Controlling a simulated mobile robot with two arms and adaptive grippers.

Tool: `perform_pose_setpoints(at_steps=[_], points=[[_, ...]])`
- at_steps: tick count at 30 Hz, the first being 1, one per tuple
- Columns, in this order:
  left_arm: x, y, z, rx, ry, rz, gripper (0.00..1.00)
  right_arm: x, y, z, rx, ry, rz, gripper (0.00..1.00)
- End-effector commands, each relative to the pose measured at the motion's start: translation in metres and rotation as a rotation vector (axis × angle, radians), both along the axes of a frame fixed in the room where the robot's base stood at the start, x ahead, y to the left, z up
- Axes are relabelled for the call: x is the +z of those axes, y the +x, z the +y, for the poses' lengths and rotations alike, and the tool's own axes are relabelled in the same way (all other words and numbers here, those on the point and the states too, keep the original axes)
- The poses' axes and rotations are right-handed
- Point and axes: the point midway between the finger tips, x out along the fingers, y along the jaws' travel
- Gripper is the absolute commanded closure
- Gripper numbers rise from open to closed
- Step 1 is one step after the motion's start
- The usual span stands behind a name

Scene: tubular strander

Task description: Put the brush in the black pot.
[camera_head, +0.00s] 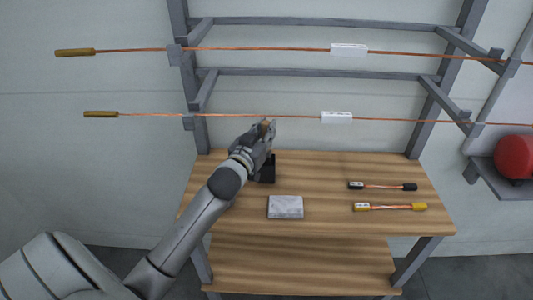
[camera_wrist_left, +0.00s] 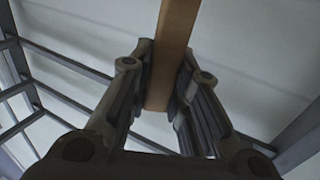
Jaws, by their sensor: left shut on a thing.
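My left gripper (camera_head: 268,128) is above the left rear part of the wooden table. In the left wrist view, the gripper (camera_wrist_left: 168,100) is shut on a flat brown wooden piece, which looks like the brush's handle (camera_wrist_left: 174,50). A small tan bit of the brush (camera_head: 265,124) shows at the gripper in the head view. The bristles cannot be made out. The black pot (camera_head: 268,172) stands on the table just below the gripper, partly hidden by my left arm. I cannot tell whether the brush touches the pot. My right gripper is not in view.
The wooden table (camera_head: 330,175) also holds a grey block (camera_head: 286,207) and two short cable pieces, one black-ended (camera_head: 383,187) and one yellow-ended (camera_head: 390,207). Behind it, a grey frame (camera_head: 310,72) carries two copper rods with white tags. A red round object (camera_head: 515,156) is at right.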

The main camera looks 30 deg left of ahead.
Motion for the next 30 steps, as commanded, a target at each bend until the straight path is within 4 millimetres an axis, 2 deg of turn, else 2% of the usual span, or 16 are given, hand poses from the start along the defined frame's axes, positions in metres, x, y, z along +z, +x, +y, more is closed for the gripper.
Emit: perform_pose_setpoints(at_steps=[1,5,12,24,25,30], points=[[-0.008,0.0,0.0,0.001,0.0,0.003,1.0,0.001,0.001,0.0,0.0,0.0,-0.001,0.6],[-0.019,0.0,0.0,0.001,0.0,-0.001,1.0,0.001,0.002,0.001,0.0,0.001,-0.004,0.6],[-0.051,0.0,0.0,0.0,0.0,0.0,1.0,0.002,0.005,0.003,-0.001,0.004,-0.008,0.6],[-0.058,0.0,-0.001,-0.001,0.001,-0.002,1.0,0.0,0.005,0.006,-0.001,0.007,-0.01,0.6],[-0.058,0.0,-0.001,-0.001,0.001,-0.002,0.8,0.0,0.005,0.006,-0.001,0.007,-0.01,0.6],[-0.058,0.0,-0.001,-0.001,0.002,-0.002,0.6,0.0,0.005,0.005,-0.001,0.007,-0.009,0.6]])
